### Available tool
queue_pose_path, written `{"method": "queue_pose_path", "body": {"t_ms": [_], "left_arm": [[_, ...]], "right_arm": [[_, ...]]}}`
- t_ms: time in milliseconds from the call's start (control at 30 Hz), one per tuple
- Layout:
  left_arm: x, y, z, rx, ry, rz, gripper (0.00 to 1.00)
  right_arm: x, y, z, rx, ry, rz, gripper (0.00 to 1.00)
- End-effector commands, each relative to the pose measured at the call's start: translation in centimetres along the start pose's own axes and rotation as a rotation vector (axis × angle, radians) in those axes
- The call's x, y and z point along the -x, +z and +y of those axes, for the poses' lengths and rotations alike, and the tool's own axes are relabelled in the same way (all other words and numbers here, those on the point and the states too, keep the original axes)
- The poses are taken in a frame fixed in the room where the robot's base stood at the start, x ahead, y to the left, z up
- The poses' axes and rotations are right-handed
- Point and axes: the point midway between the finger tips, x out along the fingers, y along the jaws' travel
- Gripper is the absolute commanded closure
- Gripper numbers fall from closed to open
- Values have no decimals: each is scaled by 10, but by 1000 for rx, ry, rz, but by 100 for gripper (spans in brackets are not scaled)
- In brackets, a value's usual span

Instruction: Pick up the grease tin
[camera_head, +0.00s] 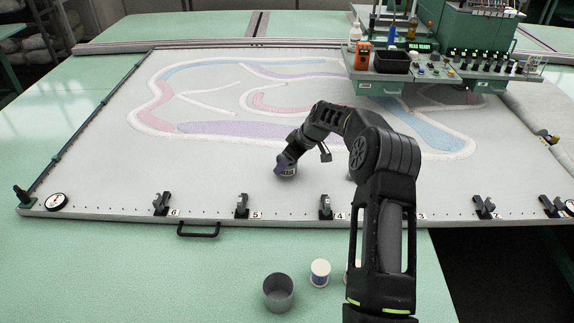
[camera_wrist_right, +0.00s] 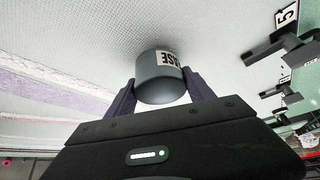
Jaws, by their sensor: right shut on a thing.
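The grease tin (camera_wrist_right: 160,84) is a small grey cylinder with a white label, of which the letters "SE" can be read in the right wrist view. My right gripper (camera_wrist_right: 161,88) has one purple finger on each side of it and is shut on it. In the head view the tin (camera_head: 287,171) is at the fingertips of my right gripper (camera_head: 286,163), over the pale backing cloth (camera_head: 230,170). I cannot tell whether the tin touches the cloth. My left gripper is not in view.
Black clamps (camera_head: 241,205) line the frame's front edge. An open grey cup (camera_head: 278,292) and a white spool (camera_head: 320,272) stand on the green table (camera_head: 120,270) in front. A green gantry carriage (camera_head: 462,80) carrying bottles and knobs stands at the back right. Cloth left of my arm is clear.

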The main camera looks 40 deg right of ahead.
Motion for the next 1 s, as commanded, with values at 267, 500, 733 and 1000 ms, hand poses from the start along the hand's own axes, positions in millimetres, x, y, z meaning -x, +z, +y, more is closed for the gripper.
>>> {"method": "queue_pose_path", "body": {"t_ms": [267,500,733,1000], "left_arm": [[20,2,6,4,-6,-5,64],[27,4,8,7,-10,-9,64],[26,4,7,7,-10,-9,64],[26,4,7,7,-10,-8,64]], "right_arm": [[52,-31,0,2,3,4,86],[72,-41,0,0,1,2,86],[72,-41,0,0,1,2,86],[71,-41,0,0,1,2,86]]}}
